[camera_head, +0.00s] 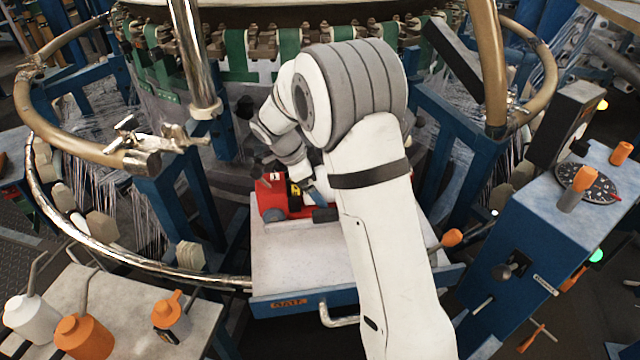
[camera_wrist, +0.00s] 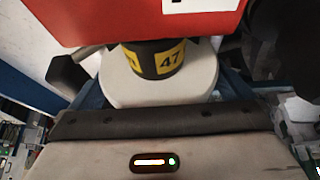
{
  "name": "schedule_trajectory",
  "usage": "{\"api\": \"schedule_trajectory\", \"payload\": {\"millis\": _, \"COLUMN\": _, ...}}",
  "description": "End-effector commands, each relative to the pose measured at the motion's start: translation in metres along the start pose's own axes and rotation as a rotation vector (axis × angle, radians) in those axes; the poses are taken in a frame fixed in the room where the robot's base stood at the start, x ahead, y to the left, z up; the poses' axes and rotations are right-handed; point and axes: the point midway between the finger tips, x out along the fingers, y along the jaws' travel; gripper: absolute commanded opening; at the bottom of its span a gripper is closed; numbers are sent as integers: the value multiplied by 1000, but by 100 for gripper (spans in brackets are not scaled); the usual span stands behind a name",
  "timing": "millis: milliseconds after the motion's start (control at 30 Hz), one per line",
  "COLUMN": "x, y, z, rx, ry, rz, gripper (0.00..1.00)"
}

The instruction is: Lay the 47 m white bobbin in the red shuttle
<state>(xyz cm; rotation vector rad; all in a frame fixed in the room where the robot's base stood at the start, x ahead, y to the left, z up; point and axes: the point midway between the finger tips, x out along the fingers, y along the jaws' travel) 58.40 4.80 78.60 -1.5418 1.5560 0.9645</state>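The red shuttle (camera_head: 270,196) lies on the white-topped table below the loom; its red body (camera_wrist: 120,20) fills the top of the wrist view. The white bobbin (camera_head: 318,186) is at the shuttle, with a black and yellow band. In the wrist view the white bobbin (camera_wrist: 160,92) shows the number 47 on its band, and the red body covers its far end. My gripper (camera_head: 306,190) is down at the bobbin. In the wrist view its dark fingers stand on either side of the bobbin, seemingly with gaps. My arm hides part of the contact.
The white-topped table (camera_head: 295,262) is bare in front of the shuttle. A blue control box (camera_head: 540,225) with a dial stands right. The loom's metal ring curves around the left.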

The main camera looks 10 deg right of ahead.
Motion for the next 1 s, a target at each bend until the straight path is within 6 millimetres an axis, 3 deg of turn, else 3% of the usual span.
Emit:
{"api": "schedule_trajectory", "payload": {"millis": 100, "x": 5, "y": 4, "z": 3, "rx": -14, "ry": 5, "rz": 12, "gripper": 100}}
{"api": "schedule_trajectory", "payload": {"millis": 233, "x": -3, "y": 4, "z": 2, "rx": -14, "ry": 4, "rz": 9, "gripper": 100}}
{"api": "schedule_trajectory", "payload": {"millis": 500, "x": -51, "y": 3, "z": 1, "rx": -8, "ry": 1, "rz": 3, "gripper": 100}}
{"api": "schedule_trajectory", "payload": {"millis": 700, "x": -73, "y": 2, "z": 1, "rx": -4, "ry": 0, "rz": 1, "gripper": 100}}
{"api": "schedule_trajectory", "payload": {"millis": 1000, "x": -77, "y": 2, "z": 0, "rx": -2, "ry": 0, "rz": 2, "gripper": 100}}
